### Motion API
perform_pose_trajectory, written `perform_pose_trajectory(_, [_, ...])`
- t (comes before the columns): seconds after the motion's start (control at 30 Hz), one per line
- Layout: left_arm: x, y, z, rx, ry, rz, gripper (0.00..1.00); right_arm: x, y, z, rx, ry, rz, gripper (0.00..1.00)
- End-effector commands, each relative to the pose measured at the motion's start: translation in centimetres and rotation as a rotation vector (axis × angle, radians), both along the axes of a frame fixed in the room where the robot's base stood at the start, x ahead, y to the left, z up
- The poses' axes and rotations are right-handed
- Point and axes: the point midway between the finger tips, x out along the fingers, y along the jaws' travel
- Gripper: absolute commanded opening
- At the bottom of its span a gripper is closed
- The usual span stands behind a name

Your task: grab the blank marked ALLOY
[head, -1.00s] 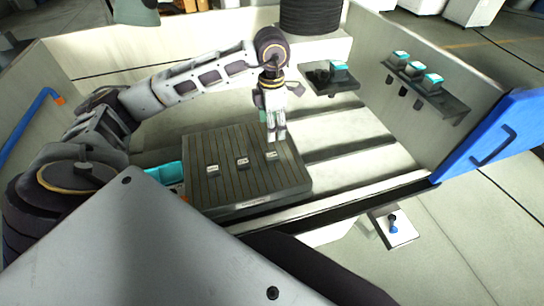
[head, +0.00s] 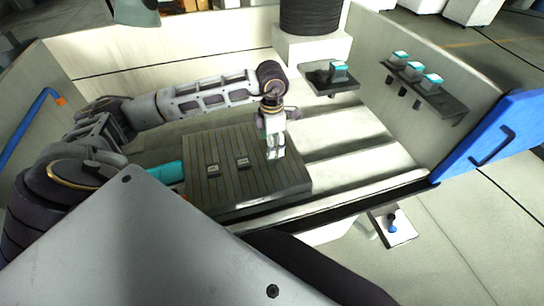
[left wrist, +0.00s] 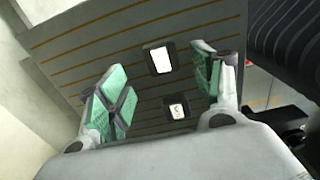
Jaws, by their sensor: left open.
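Small dark blanks with pale labelled tops sit on the grooved dark plate (head: 225,192). In the head view I see a left blank (head: 213,170) and a middle blank (head: 242,163); their lettering is too small to read. The third blank, at the right, is hidden behind my left gripper (head: 275,153), which points down over that part of the plate. In the left wrist view the open gripper (left wrist: 160,80) has two blanks in its gap: one with a blank-looking bright top (left wrist: 160,58) and one with an unreadable mark (left wrist: 176,110). Neither is gripped. My right gripper is not in view.
A dark shelf (head: 325,79) and a wall rack (head: 428,92) hold teal-topped blocks. A black spool (head: 310,17) stands behind. Pale walls enclose the bed, with a blue panel (head: 495,135) at the right. The slotted bed right of the plate is clear.

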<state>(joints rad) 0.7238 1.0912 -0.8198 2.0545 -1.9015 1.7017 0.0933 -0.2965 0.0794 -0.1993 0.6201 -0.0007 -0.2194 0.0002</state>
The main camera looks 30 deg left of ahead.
Motion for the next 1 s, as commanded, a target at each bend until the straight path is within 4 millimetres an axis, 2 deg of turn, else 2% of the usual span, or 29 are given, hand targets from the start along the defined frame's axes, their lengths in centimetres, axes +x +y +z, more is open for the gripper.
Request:
perform_pose_trajectory(0.17, [-0.1,0.0,-0.6,0.001,0.002,0.000,0.66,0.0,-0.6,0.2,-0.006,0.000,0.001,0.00])
perform_pose_trajectory(0.37, [-0.2,-0.2,-2.5,0.000,0.004,0.000,0.66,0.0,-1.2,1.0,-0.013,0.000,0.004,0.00])
perform_pose_trajectory(0.6, [-0.2,-0.2,-4.8,-0.001,0.002,0.000,0.66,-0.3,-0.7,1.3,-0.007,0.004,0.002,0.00])
perform_pose_trajectory(0.83, [-0.2,-0.2,-5.2,0.000,0.000,0.000,0.66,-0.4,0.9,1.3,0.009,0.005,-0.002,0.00])
perform_pose_trajectory(1.0, [-0.2,-0.2,-5.2,0.000,0.000,0.000,0.66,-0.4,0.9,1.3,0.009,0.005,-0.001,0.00])
